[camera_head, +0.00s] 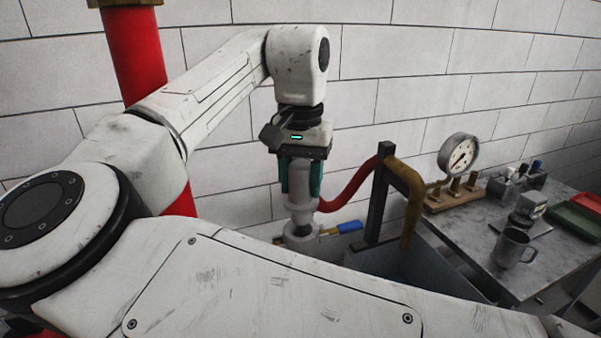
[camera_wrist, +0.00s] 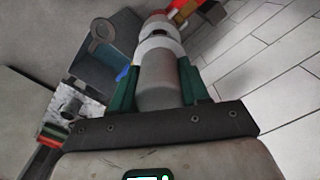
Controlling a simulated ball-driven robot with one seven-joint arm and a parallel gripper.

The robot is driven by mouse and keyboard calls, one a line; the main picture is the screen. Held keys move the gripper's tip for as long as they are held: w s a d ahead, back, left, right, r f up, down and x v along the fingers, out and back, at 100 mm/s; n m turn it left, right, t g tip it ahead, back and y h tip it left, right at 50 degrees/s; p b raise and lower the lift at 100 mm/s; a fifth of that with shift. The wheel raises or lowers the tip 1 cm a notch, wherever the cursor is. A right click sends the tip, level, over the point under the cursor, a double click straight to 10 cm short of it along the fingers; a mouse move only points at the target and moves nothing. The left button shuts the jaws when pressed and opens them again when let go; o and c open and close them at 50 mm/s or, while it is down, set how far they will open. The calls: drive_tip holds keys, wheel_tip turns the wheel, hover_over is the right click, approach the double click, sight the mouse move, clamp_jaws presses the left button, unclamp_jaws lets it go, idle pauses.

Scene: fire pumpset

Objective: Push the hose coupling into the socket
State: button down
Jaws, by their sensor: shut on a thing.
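My gripper (camera_head: 302,190) points straight down in the head view, with its green fingers shut on the hose coupling (camera_head: 299,197), a grey-white cylinder. In the wrist view the coupling (camera_wrist: 160,90) lies between the two green fingers. Its lower end meets a pale, flanged piece, apparently the socket (camera_head: 301,238), directly below in the head view. The coupling looks upright and lined up with it. How deep it sits inside cannot be told. A red hose (camera_head: 348,190) curves away to the right from beside the coupling's lower end.
A dark post with a brown pipe (camera_head: 412,195) stands right of the gripper, above a grey tank (camera_head: 385,262). A blue-handled lever (camera_head: 346,228) sits close by. A gauge (camera_head: 459,156) and a metal mug (camera_head: 513,248) stand on the bench at right. A white block wall is behind.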

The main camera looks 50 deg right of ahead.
sight(301, 165)
drive_tip(key=shift+f+b, duration=0.7)
drive_tip(key=shift+f, duration=2.25)
drive_tip(key=shift+c, duration=2.4)
unclamp_jaws()
wheel_tip(301, 165, up, 11)
drive_tip(key=shift+f+b, duration=0.15)
drive_tip(key=shift+b, duration=0.5)
